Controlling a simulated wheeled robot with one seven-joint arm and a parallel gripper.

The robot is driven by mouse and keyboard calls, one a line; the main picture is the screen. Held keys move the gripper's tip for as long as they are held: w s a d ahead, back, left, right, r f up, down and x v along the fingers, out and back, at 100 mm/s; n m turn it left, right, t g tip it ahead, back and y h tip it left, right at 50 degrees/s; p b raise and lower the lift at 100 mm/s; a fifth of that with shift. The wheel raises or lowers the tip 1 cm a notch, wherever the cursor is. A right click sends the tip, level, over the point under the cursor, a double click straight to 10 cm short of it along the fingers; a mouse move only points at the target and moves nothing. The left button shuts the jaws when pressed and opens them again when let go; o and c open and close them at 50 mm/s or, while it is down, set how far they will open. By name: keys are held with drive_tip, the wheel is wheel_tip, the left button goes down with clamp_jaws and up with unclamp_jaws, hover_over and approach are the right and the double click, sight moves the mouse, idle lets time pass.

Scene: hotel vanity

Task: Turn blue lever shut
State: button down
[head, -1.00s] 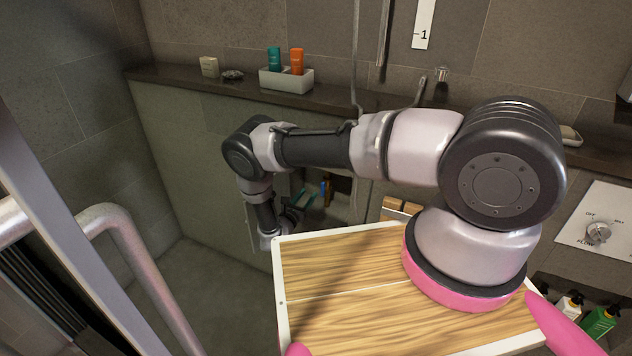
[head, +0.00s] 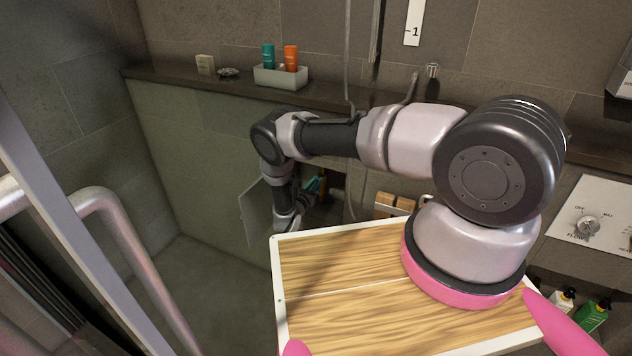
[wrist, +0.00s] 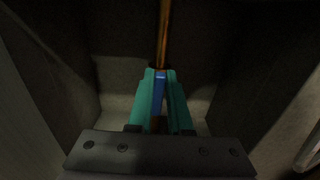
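The blue lever (wrist: 160,88) shows in the wrist view as a narrow blue bar at the lower end of a copper-coloured pipe (wrist: 165,35). My gripper (wrist: 160,80) has teal fingers, one on each side of the lever. They sit close against it with no clear gap, so the gripper looks shut on it. In the head view my gripper (head: 315,184) reaches into a dark opening in the low wall. The lever is hard to make out there behind the fingers and arm.
An open grey door panel (head: 257,213) stands left of my wrist. The dark recess walls (wrist: 55,75) are close around the gripper. A ledge above carries a tray (head: 281,76) with teal and orange bottles. Open floor (head: 195,285) lies at the lower left.

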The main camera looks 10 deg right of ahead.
drive_tip(key=shift+m, duration=0.3)
drive_tip(key=m, duration=0.4)
drive_tip(key=shift+s+d+f, duration=0.15)
drive_tip(key=shift+s+d, duration=0.2)
drive_tip(key=shift+s+d+f+m, duration=0.15)
drive_tip(key=shift+f+m, duration=0.2)
drive_tip(key=shift+m, duration=1.85)
drive_tip(key=shift+d+f+m, duration=0.1)
drive_tip(key=shift+f+m, duration=0.2)
drive_tip(key=shift+m, duration=1.9)
drive_tip(key=shift+s+d+f+m, duration=0.15)
drive_tip(key=shift+f+m, duration=0.2)
drive_tip(key=shift+m, duration=1.85)
